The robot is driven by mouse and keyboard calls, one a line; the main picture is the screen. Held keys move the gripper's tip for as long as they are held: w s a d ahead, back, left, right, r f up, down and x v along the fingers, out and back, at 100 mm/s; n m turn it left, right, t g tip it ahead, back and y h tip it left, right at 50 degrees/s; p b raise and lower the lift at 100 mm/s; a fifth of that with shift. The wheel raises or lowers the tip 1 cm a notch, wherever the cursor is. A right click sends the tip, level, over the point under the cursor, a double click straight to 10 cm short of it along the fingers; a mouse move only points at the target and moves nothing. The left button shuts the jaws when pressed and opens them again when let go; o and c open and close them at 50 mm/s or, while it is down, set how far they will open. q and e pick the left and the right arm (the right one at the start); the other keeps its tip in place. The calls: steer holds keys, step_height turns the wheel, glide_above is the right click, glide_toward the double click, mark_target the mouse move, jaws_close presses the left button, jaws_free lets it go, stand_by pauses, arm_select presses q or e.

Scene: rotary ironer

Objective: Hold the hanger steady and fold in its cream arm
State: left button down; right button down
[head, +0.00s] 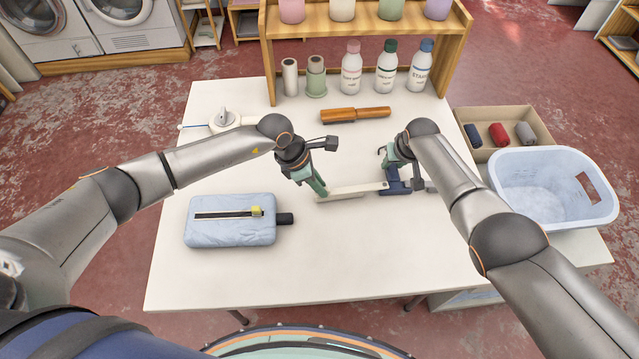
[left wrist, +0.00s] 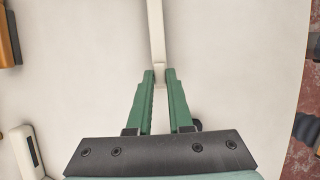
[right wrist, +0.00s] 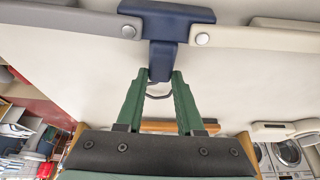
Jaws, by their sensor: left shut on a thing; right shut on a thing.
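The hanger lies over the white table. Its dark blue hub (head: 398,186) has a cream arm (head: 352,190) stretching left and a grey arm (head: 431,186) to the right, partly hidden by my right arm. My left gripper (head: 321,192) is shut on the free end of the cream arm, which also shows in the left wrist view (left wrist: 156,35). My right gripper (head: 387,166) is shut on the hub's neck. In the right wrist view, the fingertips (right wrist: 160,74) pinch the blue neck, with the wire hook (right wrist: 158,96) between the fingers. Both arms look spread nearly straight.
A pale blue basket (head: 553,190) and a cardboard tray (head: 470,125) are on the right. The front middle of the table is clear.

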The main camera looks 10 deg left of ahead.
stand_by(0.3)
arm_select(q)
steer(key=shift+s+d+n, duration=0.35)
steer(key=shift+s+n, duration=0.15)
steer(key=shift+s, duration=0.25)
steer(key=s+d+n, duration=0.2)
steer(key=s+d+n+t+y, duration=0.1)
steer(key=s+d+n, duration=0.1)
steer(key=s, duration=0.1)
steer(key=shift+s+d+n+t, duration=0.25)
steer(key=shift+d+n+t, duration=0.05)
steer(key=shift+n, duration=0.1)
steer(key=s+d+n+y, duration=0.1)
steer(key=d+n, duration=0.1)
steer(key=s+d+n+y, duration=0.1)
steer(key=d+n, duration=0.1)
steer(key=d, duration=0.1)
steer(key=s+d+n+t, duration=0.1)
steer(key=d+n, duration=0.1)
steer(key=d, duration=0.1)
steer(key=shift+d+n+y, duration=0.15)
steer(key=shift+n+y, duration=0.15)
steer(key=shift+y, duration=0.1)
steer(key=shift+d+n+y, duration=0.3)
steer(key=shift+d+n, duration=0.5)
steer(key=shift+d, duration=0.2)
steer(key=c, duration=0.8)
jaws_free()
